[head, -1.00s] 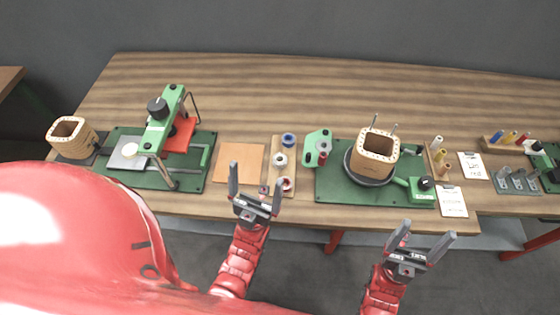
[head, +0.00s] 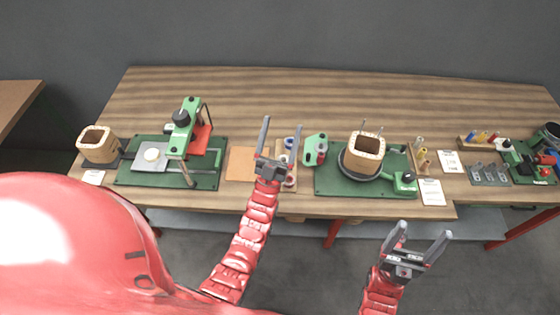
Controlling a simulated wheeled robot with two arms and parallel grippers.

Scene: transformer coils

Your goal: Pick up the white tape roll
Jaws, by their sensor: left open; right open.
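The white tape roll (head: 283,158) is on a small wooden board (head: 279,147) near the table's front edge, between a blue roll (head: 289,142) and a red-and-white roll (head: 290,181). It is partly hidden by my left gripper. My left gripper (head: 282,122) is open and empty, its fingers pointing away over the board; in this view the roll shows between the fingers. I cannot tell its height above the roll. My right gripper (head: 422,230) is open and empty, in front of the table and away from the rolls.
An orange-brown sheet (head: 241,164) lies left of the board. A green press (head: 183,130) on a green base stands further left. To the right are a green fixture (head: 315,149) and a wooden coil form (head: 367,150) on a green plate. The table's back strip is clear.

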